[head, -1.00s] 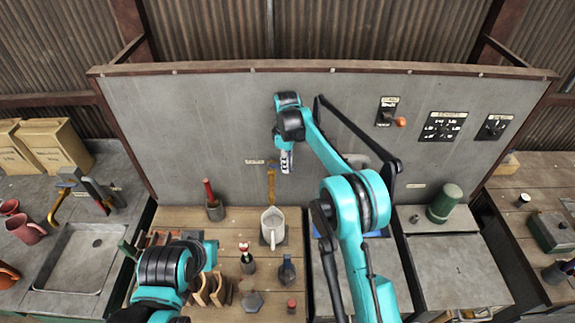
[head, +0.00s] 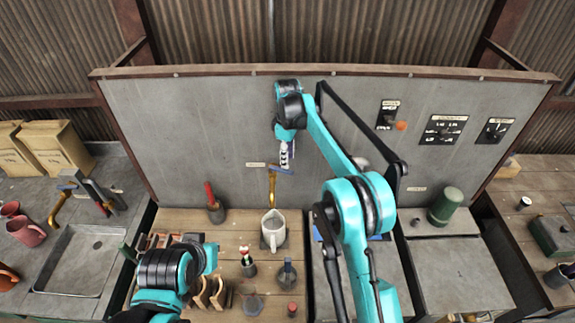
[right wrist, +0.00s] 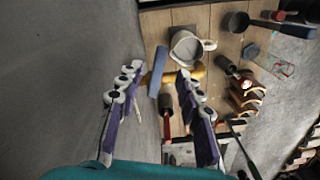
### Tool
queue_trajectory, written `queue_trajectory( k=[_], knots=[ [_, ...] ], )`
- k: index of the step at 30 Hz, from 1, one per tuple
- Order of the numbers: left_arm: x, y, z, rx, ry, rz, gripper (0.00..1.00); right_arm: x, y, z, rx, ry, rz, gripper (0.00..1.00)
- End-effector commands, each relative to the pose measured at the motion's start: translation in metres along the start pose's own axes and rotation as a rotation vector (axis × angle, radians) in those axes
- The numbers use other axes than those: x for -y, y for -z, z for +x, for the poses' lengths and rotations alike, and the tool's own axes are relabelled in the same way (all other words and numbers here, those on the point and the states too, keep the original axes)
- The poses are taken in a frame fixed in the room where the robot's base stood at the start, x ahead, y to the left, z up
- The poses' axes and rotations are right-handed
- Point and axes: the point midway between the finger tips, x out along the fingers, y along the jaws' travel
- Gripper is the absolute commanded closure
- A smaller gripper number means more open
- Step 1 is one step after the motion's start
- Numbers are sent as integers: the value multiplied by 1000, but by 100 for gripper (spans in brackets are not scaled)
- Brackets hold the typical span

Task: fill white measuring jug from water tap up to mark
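The white measuring jug (head: 273,238) stands upright on a dark square on the wooden bench, below the brass tap (head: 271,185) on the grey panel. The jug also shows in the right wrist view (right wrist: 183,47); its water level cannot be made out. My right gripper (head: 285,158) is at the tap, above the jug. In the right wrist view its two fingers (right wrist: 160,108) are apart, with the tap's blue lever (right wrist: 155,72) just beyond and between their tips; contact is not clear. My left gripper (head: 208,258) hangs over the bench at left, its fingers hidden.
A red-handled tool in a cup (head: 214,208) stands left of the jug. A panel with knobs (head: 443,129) is at right. A sink (head: 72,262) is at far left.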

Motion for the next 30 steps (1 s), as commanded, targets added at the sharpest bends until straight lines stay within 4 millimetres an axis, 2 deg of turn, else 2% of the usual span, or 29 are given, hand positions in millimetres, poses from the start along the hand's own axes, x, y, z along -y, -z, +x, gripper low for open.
queue_trajectory(
  k=[1, 6, 12, 30],
  knots=[
    [0, 0, 0, 0, 0, 0, 100, 0, 0, -12, 0, 0, 0, 64],
    [0, 0, 0, 0, 0, 0, 100, 0, 0, -46, 0, 0, 0, 64],
    [0, 0, 0, 0, 0, 0, 100, 0, 0, -68, 0, 0, 0, 64],
    [0, 0, 0, 0, 0, 0, 100, 0, 0, -72, 0, 0, 0, 64]
  ],
)
